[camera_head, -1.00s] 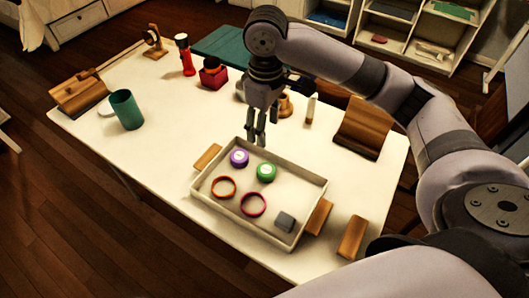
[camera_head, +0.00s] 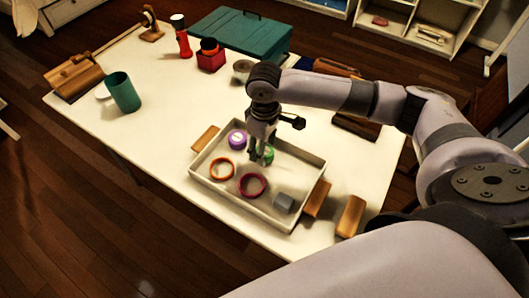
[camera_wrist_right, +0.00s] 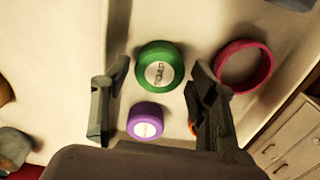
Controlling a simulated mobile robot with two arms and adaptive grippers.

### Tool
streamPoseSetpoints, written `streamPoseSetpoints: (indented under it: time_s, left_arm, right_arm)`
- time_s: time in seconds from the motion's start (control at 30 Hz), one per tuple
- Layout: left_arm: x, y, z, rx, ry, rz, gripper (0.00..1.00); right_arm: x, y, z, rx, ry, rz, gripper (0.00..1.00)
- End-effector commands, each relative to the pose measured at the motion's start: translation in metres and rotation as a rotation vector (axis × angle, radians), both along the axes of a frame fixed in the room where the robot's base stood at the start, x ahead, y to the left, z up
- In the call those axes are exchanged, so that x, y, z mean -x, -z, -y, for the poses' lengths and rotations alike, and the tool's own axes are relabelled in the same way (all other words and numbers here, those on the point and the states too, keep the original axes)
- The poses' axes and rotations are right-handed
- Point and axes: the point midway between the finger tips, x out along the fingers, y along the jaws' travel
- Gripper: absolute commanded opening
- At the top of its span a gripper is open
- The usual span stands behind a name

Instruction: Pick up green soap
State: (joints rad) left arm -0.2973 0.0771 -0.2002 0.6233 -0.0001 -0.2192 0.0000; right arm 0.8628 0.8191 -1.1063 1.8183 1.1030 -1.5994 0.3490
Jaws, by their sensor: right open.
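The green soap (camera_wrist_right: 160,66) is a round green disc with a pale label, lying in the white tray (camera_head: 205,187). In the head view the green soap (camera_head: 269,154) is partly hidden behind my right gripper (camera_head: 259,160). My right gripper is open and empty and points down over the tray at the soap. In the right wrist view, the green soap shows ahead of and between the fingers of the right gripper (camera_wrist_right: 160,100), with no clear contact. My left gripper is not in view.
A purple disc (camera_head: 237,138), an orange ring (camera_head: 221,169), a magenta ring (camera_head: 252,185) and a grey block (camera_head: 284,203) share the tray. Wooden blocks (camera_head: 318,198) stand beside it. A teal cup (camera_head: 124,92) and teal box (camera_head: 240,36) are farther away. The table's left middle is clear.

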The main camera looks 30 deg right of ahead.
Motion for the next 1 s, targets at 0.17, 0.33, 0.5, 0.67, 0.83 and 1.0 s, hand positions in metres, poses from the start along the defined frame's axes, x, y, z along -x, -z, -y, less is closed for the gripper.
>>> streamPoseSetpoints:
  time_s: [0.17,0.33,0.5,0.67,0.83,1.0]
  left_arm:
    - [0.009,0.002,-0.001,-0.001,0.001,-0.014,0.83]
    - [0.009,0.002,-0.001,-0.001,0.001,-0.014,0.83]
    - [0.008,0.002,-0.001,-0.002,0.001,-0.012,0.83]
    - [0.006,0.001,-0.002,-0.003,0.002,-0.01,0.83]
    - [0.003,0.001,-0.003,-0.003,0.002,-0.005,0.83]
    - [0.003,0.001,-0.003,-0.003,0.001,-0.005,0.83]
  right_arm:
    - [0.0,0.018,0.0,-0.001,-0.001,0.001,0.54]
    - [0.0,0.02,0.0,0.0,-0.001,0.002,0.54]
    - [0.0,0.02,0.0,0.0,-0.001,0.002,0.48]
    - [0.0,0.019,0.0,0.0,-0.001,0.002,0.37]
    - [0.0,0.019,0.0,0.0,-0.001,0.002,0.26]
    - [0.0,0.019,0.0,0.0,-0.001,0.002,0.15]
